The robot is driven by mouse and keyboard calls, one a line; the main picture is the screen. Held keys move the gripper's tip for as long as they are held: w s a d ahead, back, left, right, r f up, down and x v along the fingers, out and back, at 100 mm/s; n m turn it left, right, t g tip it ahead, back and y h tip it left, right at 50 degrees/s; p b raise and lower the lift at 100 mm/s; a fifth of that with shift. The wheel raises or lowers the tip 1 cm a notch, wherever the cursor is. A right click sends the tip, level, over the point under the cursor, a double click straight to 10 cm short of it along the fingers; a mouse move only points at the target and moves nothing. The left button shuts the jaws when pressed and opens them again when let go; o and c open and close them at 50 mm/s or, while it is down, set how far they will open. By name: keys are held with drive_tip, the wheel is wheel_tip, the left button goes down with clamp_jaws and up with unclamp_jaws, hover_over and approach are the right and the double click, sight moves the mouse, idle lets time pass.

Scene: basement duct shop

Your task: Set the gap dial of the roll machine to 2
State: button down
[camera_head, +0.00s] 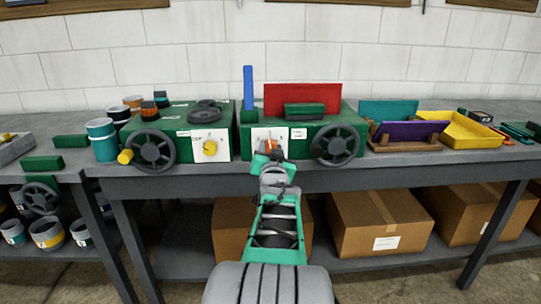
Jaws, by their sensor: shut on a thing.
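Two green machines stand side by side on the grey bench. The right green machine (307,133) has a white dial plate (257,135) with an orange knob (268,145), a dark handwheel, a red panel on top and an upright blue lever. My gripper (268,157) reaches to this plate from the front and is shut on the orange knob. My gripper hides part of the knob and plate, and I cannot read the dial's setting. The left green machine (187,125) has a yellow knob (210,147) on its own white plate. The small labels are too small to read.
Handwheels (335,145) and (154,150) jut out on either side of the dial plates. A teal can (102,140) stands at left. A purple panel (409,133) and yellow tray (462,131) are at right. Cardboard boxes (378,225) sit on the lower shelf.

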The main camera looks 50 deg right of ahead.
drive_tip(key=n+b, duration=1)
drive_tip(key=b, duration=0.1)
drive_tip(key=shift+f, duration=0.1)
drive_tip(key=shift+n, duration=0.3)
drive_tip(key=c, duration=0.9)
unclamp_jaws()
